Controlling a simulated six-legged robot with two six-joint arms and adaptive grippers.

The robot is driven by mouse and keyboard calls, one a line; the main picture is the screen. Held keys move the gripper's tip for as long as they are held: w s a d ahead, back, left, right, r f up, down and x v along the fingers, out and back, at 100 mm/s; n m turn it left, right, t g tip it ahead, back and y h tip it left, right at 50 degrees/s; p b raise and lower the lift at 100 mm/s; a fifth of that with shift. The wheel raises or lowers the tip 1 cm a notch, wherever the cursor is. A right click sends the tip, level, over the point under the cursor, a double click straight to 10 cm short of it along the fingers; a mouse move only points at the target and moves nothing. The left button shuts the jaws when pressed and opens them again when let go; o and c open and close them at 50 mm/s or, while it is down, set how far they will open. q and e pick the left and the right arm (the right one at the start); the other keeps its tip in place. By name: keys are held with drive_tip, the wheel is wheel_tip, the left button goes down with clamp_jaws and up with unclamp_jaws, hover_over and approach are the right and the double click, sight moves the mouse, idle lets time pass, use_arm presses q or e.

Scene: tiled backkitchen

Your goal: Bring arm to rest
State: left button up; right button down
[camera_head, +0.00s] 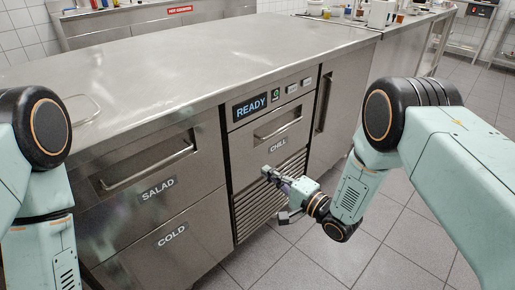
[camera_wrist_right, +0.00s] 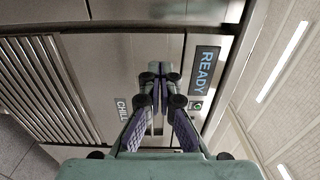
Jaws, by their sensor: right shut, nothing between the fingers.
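My right arm, pale green with black joints, comes in from the right in the head view. Its gripper (camera_head: 272,175) is in front of the steel counter, just below the CHILL drawer (camera_head: 291,133) and by the vent grille. In the right wrist view the gripper (camera_wrist_right: 160,76) has its fingers together with nothing between them. The CHILL drawer looks shut, and I cannot tell whether the gripper touches the counter front. My left arm shows at the left edge; its gripper is out of view.
The steel counter (camera_head: 150,70) has a SALAD drawer (camera_head: 205,155), a COLD drawer (camera_head: 200,228) and a READY display (camera_head: 250,107). The vent grille (camera_head: 262,210) is below the CHILL drawer. Small items stand on the far counter. The tiled floor (camera_head: 330,255) at the right is clear.

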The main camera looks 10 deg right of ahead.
drive_tip(key=s+d+f+n+g+h, duration=0.4)
drive_tip(key=s+f, duration=0.4)
drive_tip(key=s, duration=0.1)
drive_tip(key=s+d+f+n+g+h, duration=0.3)
drive_tip(key=s+d+f+n+h, duration=0.1)
drive_tip(key=s+f, duration=0.45)
drive_tip(key=s+d+r+n+g+h+p, duration=0.1)
drive_tip(key=s+d+g, duration=0.1)
drive_tip(key=s, duration=1)
drive_tip(key=s+d+r+n+g+h+p, duration=0.1)
drive_tip(key=s+g, duration=0.4)
drive_tip(key=s, duration=0.7)
drive_tip(key=shift+s+d+r+h, duration=0.2)
drive_tip(key=shift+d+r+h, duration=0.3)
drive_tip(key=shift+r, duration=0.3)
